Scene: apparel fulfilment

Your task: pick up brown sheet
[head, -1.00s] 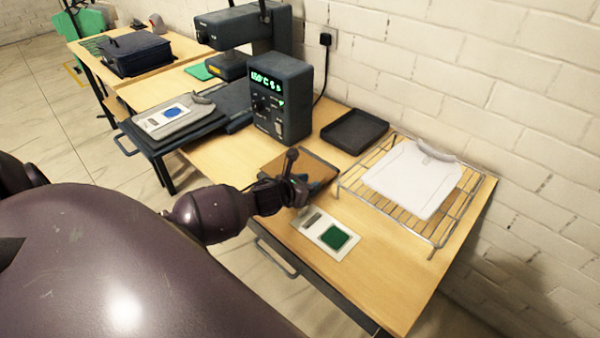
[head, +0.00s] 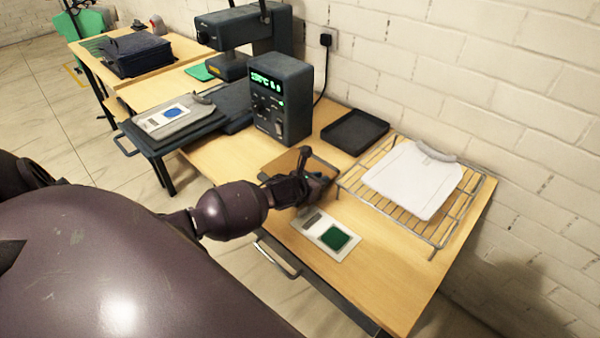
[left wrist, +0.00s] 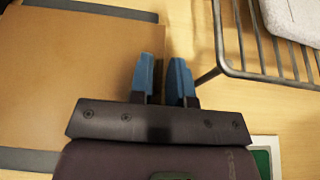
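The brown sheet (head: 284,163) lies flat on the table, with a dark grey strip at its edges. My left arm and gripper hide part of it in the head view. In the left wrist view the sheet (left wrist: 60,60) fills the upper left. My left gripper (head: 328,173) is over the sheet's right side. I cannot tell the height of the fingertips above the table. My right gripper is not in view.
A card with a green square (head: 325,234) lies in front. A black tray (head: 354,131) and the press's control box (head: 281,103) are behind. The table's front right is clear.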

